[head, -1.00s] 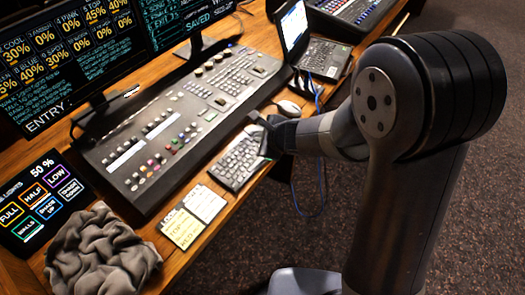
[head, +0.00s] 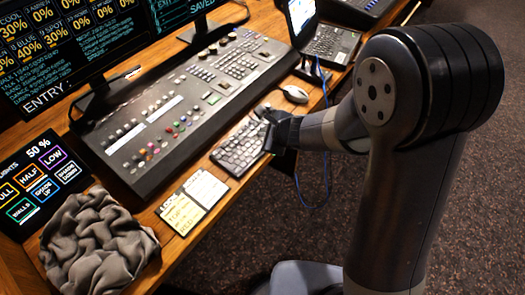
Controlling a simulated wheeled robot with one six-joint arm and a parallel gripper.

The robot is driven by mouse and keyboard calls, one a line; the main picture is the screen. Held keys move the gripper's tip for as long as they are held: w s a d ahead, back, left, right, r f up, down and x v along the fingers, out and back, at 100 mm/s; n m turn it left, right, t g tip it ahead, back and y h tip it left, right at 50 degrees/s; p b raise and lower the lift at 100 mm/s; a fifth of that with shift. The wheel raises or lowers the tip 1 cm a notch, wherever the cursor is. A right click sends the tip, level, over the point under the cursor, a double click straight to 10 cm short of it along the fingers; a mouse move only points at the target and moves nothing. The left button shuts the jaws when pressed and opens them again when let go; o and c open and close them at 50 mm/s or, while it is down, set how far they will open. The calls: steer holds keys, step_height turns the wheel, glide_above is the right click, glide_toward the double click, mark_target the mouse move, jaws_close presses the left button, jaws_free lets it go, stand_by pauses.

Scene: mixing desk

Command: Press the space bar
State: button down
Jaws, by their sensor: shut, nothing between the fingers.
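The keyboard (head: 238,148) lies near the front edge of the desk, in front of the large mixing console. My gripper (head: 268,125) is at the keyboard's right part, low over its front side, with the arm reaching in from the right. The gripper is small and dark in this view; its fingers look shut and hold nothing that I can see. It covers part of the keyboard. I cannot make out the space bar, nor tell whether the fingertips touch a key.
A white mouse (head: 294,94) lies beyond the keyboard. The mixing console (head: 170,120) fills the desk behind it. A blue cable (head: 324,165) hangs off the edge.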

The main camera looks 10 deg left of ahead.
mark_target(259, 143)
steer(key=shift+f+b, duration=1.45)
steer(key=shift+f, duration=0.4)
stand_by(0.6)
steer(key=shift+f+b, duration=0.45)
steer(key=shift+b, duration=0.15)
steer(key=shift+f+b, duration=0.3)
steer(key=shift+b, duration=0.05)
stand_by(0.4)
steer(key=shift+r+p, duration=0.55)
steer(key=shift+r, duration=0.2)
steer(key=shift+r+p, duration=2.2)
steer(key=shift+r, duration=0.3)
stand_by(1.0)
